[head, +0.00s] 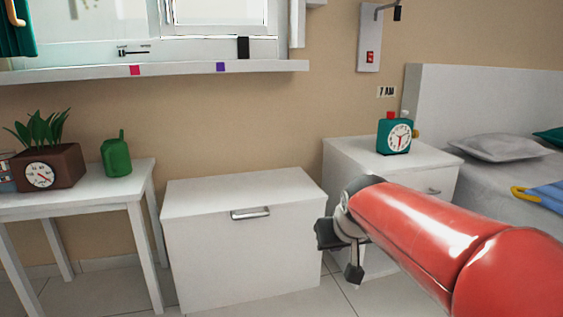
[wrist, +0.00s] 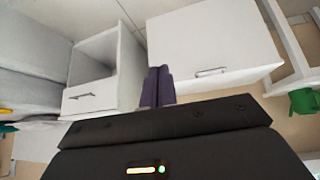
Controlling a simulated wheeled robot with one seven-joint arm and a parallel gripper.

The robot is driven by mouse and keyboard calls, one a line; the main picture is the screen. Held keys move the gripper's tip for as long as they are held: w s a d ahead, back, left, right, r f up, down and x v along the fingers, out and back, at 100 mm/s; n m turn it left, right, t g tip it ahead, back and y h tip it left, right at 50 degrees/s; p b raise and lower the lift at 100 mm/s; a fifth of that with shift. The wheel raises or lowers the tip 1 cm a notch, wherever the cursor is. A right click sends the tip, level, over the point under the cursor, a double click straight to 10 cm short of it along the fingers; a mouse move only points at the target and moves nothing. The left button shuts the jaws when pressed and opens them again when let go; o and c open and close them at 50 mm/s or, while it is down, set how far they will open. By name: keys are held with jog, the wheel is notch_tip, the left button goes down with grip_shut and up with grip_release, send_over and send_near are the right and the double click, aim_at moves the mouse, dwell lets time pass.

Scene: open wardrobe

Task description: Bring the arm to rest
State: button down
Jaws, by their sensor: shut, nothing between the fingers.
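My red arm (head: 430,228) reaches in from the lower right in the head view. My gripper (head: 345,262) is at its end, in front of the gap between the white chest and the white nightstand. In the wrist view the two dark fingers (wrist: 157,87) are together, with nothing between them. The fingertips' exact distance from the furniture is hard to tell.
The closed white chest (head: 240,250) stands left of my gripper, and the nightstand (head: 350,160) with a teal clock (head: 394,137) stands behind my arm. A bed (head: 480,105) is at right. A side table (head: 90,195) holds a green watering can (head: 116,156) and a planter (head: 50,168).

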jog(key=s+d+f+m+g, duration=0.1)
jog(key=s+d+f, duration=0.15)
jog(key=s, duration=0.85)
jog(key=s+d+f+m+g, duration=0.15)
jog(key=s+f, duration=0.25)
jog(key=s, duration=0.8)
notch_tip(320, 180, up, 14)
jog(key=p, duration=1.3)
jog(key=shift+w+n+t+h+p, duration=0.3)
jog(key=shift+n+t+p, duration=0.05)
jog(key=shift+t, duration=0.1)
